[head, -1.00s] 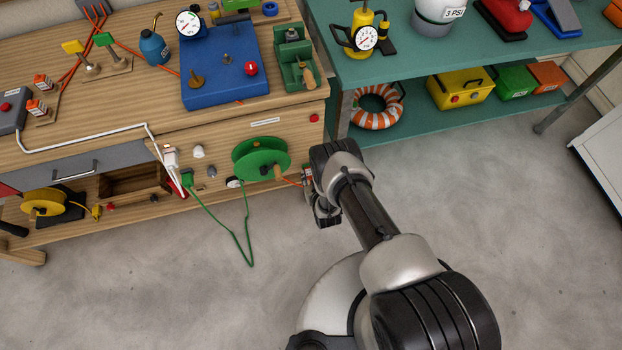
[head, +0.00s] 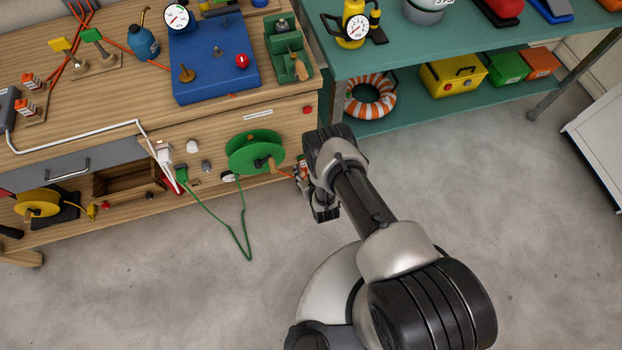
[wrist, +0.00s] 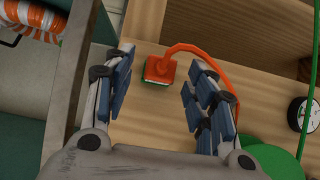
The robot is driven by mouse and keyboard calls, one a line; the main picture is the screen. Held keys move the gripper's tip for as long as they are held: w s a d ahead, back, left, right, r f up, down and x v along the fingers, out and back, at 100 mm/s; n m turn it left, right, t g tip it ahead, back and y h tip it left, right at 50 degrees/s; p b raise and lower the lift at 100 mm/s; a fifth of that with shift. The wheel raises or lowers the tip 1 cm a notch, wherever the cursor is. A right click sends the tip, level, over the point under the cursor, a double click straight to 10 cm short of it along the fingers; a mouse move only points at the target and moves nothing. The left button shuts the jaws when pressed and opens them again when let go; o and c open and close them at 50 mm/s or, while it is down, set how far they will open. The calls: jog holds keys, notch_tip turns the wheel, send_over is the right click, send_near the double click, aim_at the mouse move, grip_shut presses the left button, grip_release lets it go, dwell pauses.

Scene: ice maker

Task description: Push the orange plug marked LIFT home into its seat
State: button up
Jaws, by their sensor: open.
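The orange plug (wrist: 160,69) is ahead of my open gripper (wrist: 162,60) in the wrist view, between the two finger lines and nearer the left finger. An orange cable (wrist: 212,62) arches from it to the right. A green edge shows under the plug, against the wooden bench face; I cannot tell how deep it sits. No LIFT lettering is readable. In the head view my gripper (head: 304,177) is at the bench's right front end, largely hidden by my wrist, and the plug is not clearly visible there.
A green reel (head: 252,150) with a wooden handle is on the bench front, left of my gripper. A green cord (head: 240,225) hangs to the floor. A teal shelf (head: 420,112) with a striped ring (head: 370,95) stands to the right. The floor in front is clear.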

jog(key=v, duration=1)
jog(key=shift+r, duration=0.1)
